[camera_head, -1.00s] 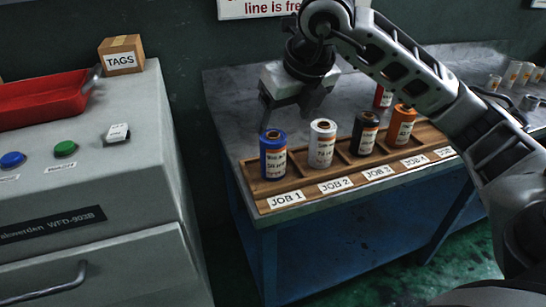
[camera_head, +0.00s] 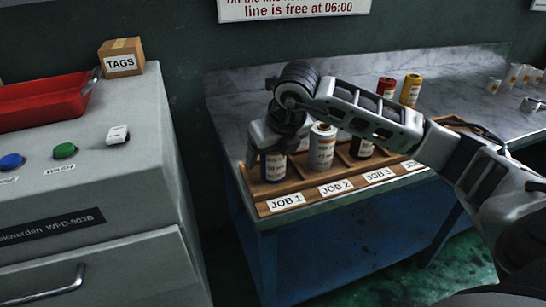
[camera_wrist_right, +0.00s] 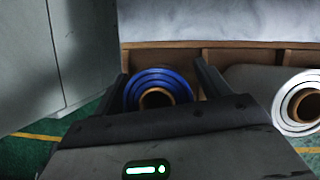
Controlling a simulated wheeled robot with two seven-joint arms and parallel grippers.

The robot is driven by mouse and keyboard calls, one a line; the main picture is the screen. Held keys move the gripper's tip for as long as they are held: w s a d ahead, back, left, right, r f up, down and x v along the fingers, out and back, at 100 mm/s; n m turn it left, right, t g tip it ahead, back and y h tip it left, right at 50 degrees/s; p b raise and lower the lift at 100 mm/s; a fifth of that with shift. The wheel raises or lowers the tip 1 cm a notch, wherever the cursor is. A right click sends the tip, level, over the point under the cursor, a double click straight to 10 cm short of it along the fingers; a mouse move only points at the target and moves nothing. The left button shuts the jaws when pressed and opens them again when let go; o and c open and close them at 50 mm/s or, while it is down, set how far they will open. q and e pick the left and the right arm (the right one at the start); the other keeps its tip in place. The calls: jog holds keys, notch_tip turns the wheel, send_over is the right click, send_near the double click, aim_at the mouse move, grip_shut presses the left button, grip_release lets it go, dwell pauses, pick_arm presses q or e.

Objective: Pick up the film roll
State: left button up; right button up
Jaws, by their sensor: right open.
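The blue film roll (camera_head: 273,169) stands upright in the JOB 1 slot of the wooden rack (camera_head: 268,196). My right gripper (camera_head: 268,150) is open and low over this roll, hiding its top in the head view. In the right wrist view the blue roll (camera_wrist_right: 133,90) shows from above, with one finger of the right gripper (camera_wrist_right: 160,72) on each side. A gap shows at the right finger; whether the left finger touches I cannot tell. My left gripper is out of view.
The white roll (camera_wrist_right: 297,103) is close to the right finger's side. A red roll (camera_head: 386,87) and a yellow roll (camera_head: 411,90) stand farther back on the grey table (camera_head: 235,110). A grey machine (camera_head: 120,180) with buttons stands at the left, across a gap.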

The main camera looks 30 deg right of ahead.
jog(key=c, duration=1.1)
jog(key=shift+c, duration=0.2)
jog(key=shift+r, duration=0.15)
